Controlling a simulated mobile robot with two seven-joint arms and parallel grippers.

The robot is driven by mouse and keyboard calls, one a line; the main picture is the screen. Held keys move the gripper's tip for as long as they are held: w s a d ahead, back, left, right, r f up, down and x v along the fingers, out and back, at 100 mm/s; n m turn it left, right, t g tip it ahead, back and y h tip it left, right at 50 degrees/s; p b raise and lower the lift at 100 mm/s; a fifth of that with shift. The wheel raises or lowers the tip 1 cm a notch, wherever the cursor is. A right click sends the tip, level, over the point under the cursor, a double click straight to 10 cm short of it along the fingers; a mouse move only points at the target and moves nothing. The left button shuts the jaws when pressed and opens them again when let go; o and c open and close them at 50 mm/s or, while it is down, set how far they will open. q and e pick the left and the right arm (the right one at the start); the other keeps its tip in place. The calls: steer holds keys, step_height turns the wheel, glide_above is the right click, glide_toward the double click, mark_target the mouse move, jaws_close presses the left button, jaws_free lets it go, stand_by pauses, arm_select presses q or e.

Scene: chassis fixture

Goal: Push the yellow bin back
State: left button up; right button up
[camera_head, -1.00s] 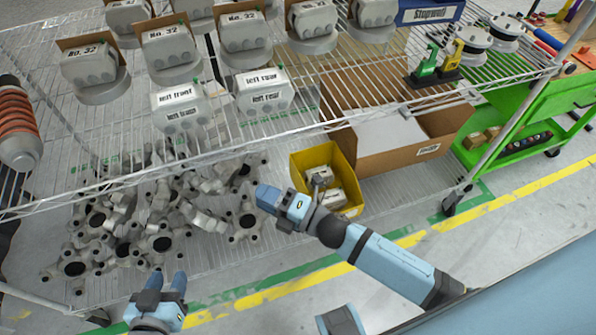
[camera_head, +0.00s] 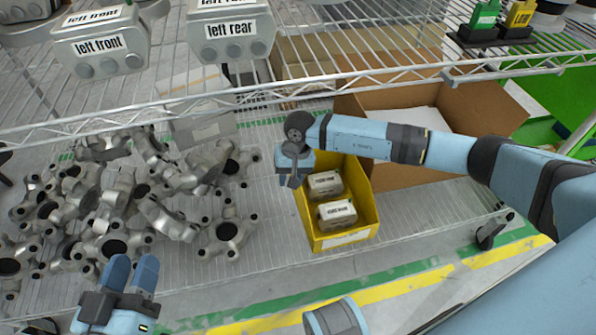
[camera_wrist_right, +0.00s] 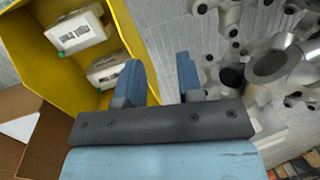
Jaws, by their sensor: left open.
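The yellow bin (camera_head: 345,238) sits on the lower wire shelf and holds two grey labelled parts (camera_head: 337,213). My right gripper (camera_head: 290,180) is low at the bin's left side, near its back, fingers down. In the right wrist view, its fingers (camera_wrist_right: 160,80) are apart. One finger overlaps the yellow bin wall (camera_wrist_right: 130,30) and the other is over the shelf outside. I cannot tell whether they touch the wall. My left gripper (camera_head: 132,274) is open and empty at the lower left, away from the bin.
Several grey metal castings (camera_head: 150,205) are heaped left of the bin. A cardboard box (camera_head: 425,160) stands behind and right of it. An upper wire shelf (camera_head: 200,105) with labelled grey parts overhangs the back. A caster (camera_head: 490,232) is at right.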

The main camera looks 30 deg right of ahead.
steer(key=w+d, duration=0.1)
steer(key=w+d+n+h, duration=0.1)
steer(key=d, duration=0.1)
steer(key=w+d+h+b, duration=0.1)
steer(key=shift+d+f+n, duration=0.25)
steer(key=shift+d+n, duration=0.05)
steer(key=shift+d, duration=0.1)
arm_select(q)
steer(key=shift+d+f, duration=0.2)
steer(key=shift+d, duration=0.1)
arm_select(e)
steer(key=shift+a+f, duration=0.1)
steer(key=shift+f, duration=0.4)
arm_select(q)
steer(key=shift+m+g, duration=0.6)
steer(key=shift+w+f+b, duration=0.15)
steer(key=shift+f+b, duration=1.1)
steer(key=shift+f, duration=0.05)
steer(key=shift+w+f+b, duration=0.15)
steer(key=shift+f+b, duration=1.05)
steer(key=shift+f, duration=0.05)
arm_select(e)
step_height(320, 180, down, 13)
steer(key=shift+r, duration=0.1)
jaws_close()
